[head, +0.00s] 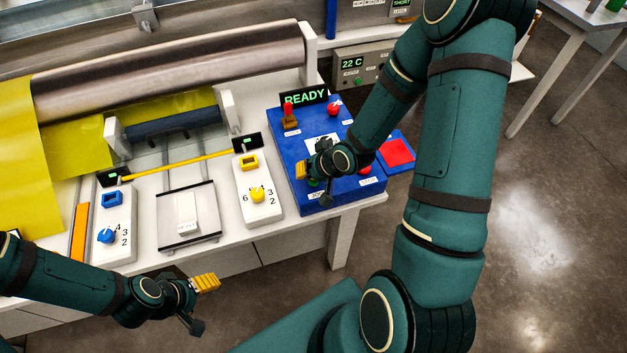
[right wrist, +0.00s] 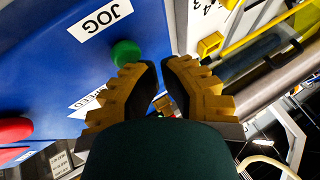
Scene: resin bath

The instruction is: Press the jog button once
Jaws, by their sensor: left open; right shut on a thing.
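The green jog button (right wrist: 125,53) is on a blue panel beside a white JOG label (right wrist: 101,20) in the right wrist view. In the head view, the button (head: 314,183) shows partly beside my right gripper (head: 311,178). That gripper, with yellow-backed fingers, is close to the button; its fingertips (right wrist: 162,68) lie just to the button's right in the right wrist view. I cannot tell whether they touch it. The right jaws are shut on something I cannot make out. My left gripper (head: 203,303) is open and empty in front of the table.
The blue control box (head: 288,140) carries a READY display (head: 305,97), a red-topped lever (head: 289,113) and red buttons, one (head: 333,108) at its back. White knob panels and a metal roller (head: 180,70) stand left.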

